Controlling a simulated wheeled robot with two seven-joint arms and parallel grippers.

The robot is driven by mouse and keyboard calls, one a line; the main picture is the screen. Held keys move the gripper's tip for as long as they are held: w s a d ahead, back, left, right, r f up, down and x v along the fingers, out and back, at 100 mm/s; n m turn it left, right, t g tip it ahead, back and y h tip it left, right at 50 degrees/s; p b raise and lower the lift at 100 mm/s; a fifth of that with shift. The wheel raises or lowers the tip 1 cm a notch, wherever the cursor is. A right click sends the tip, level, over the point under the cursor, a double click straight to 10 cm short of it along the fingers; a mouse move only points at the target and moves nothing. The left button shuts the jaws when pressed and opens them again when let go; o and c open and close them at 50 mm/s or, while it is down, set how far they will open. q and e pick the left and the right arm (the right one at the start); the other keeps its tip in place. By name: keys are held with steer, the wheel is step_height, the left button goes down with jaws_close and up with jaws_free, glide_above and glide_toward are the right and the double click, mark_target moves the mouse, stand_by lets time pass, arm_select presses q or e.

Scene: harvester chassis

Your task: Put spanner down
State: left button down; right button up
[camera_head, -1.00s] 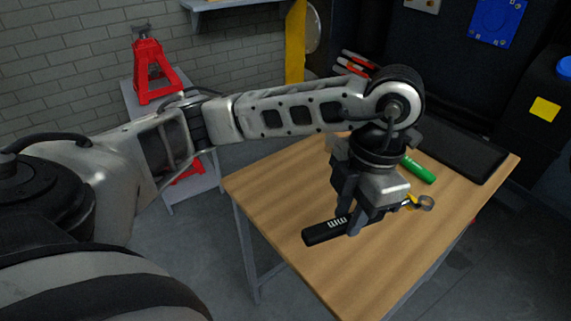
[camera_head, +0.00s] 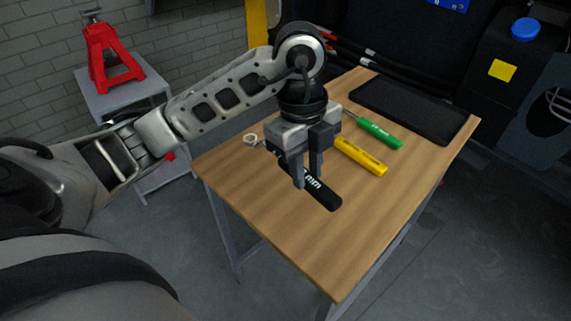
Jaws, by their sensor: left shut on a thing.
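My left gripper (camera_head: 307,181) points down over the wooden table and is shut on the black-handled spanner (camera_head: 327,196). The handle, with white lettering, sticks out to the lower right of the fingers. A silvery ring end (camera_head: 250,139), in line with the handle, shows to the left of the gripper. The middle of the spanner is hidden behind the fingers. It is at or just above the table top (camera_head: 270,222); I cannot tell whether it touches. My right gripper is not in view.
A yellow-handled tool (camera_head: 362,157) and a green-handled screwdriver (camera_head: 380,133) lie right of the gripper. A black tray or mat (camera_head: 415,108) lies at the back. The table's front part is clear. A red jack stand (camera_head: 112,58) stands on a grey side stand at left.

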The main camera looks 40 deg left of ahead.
arm_select(q)
steer(key=w+a+f, duration=0.4)
steer(key=f, duration=0.1)
steer(key=w+a+f, duration=0.2)
steer(key=shift+w+a+f, duration=0.15)
steer(key=shift+w+f, duration=0.05)
steer(key=shift+f, duration=0.15)
step_height(320, 180, down, 2)
steer(key=shift+f+p, duration=0.2)
steer(key=shift+p, duration=0.1)
steer(key=shift+f, duration=0.3)
steer(key=shift+f, duration=0.25)
steer(key=c, duration=1.2)
jaws_free()
